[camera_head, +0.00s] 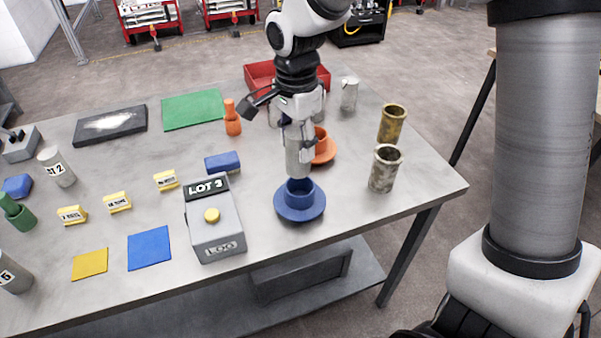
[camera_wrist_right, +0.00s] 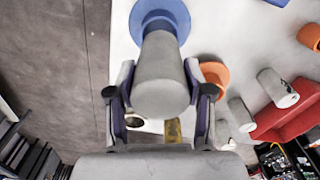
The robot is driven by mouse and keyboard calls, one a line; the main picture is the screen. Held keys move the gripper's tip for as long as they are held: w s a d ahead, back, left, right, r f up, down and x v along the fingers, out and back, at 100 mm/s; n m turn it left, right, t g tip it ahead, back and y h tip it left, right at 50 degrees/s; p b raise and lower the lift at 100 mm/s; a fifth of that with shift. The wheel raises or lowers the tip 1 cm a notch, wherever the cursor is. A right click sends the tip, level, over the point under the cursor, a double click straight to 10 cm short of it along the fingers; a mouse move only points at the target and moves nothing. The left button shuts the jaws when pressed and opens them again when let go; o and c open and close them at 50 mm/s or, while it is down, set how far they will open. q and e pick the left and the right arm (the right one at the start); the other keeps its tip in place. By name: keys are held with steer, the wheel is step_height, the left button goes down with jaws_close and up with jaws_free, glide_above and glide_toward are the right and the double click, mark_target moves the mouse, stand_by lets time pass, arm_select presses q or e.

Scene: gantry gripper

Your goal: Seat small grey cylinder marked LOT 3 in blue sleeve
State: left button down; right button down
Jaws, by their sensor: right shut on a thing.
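My right gripper (camera_head: 299,125) is shut on a small grey cylinder (camera_head: 299,156), holding it upright. The cylinder's lower end is directly over the mouth of the blue sleeve (camera_head: 299,208), a short tube on a round blue flange near the table's front edge. I cannot tell whether its tip has entered. In the right wrist view the cylinder (camera_wrist_right: 160,85) sits between the fingers of the gripper (camera_wrist_right: 160,110), with the blue flange (camera_wrist_right: 180,14) beyond it. No marking on the held cylinder is readable. My left gripper is not in view.
A grey box (camera_head: 217,228) with a LOT 3 sign and yellow button stands left of the sleeve. An orange sleeve (camera_head: 325,153) is close behind. Worn cups (camera_head: 384,170) stand to the right, a red tray (camera_head: 259,75) behind. Bare tabletop lies right of the blue sleeve.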

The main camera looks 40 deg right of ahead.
mark_target(299, 131)
step_height(299, 131, down, 9)
steer(key=shift+s+f, duration=0.1)
steer(key=shift+d, duration=0.2)
steer(key=c, duration=0.6)
jaws_free()
steer(key=shift+d, duration=0.1)
steer(key=shift+o, duration=0.7)
steer(key=shift+a, duration=0.2)
steer(key=shift+d+r, duration=0.1)
steer(key=shift+r, duration=0.2)
step_height(299, 131, up, 12)
steer(key=shift+f, duration=0.15)
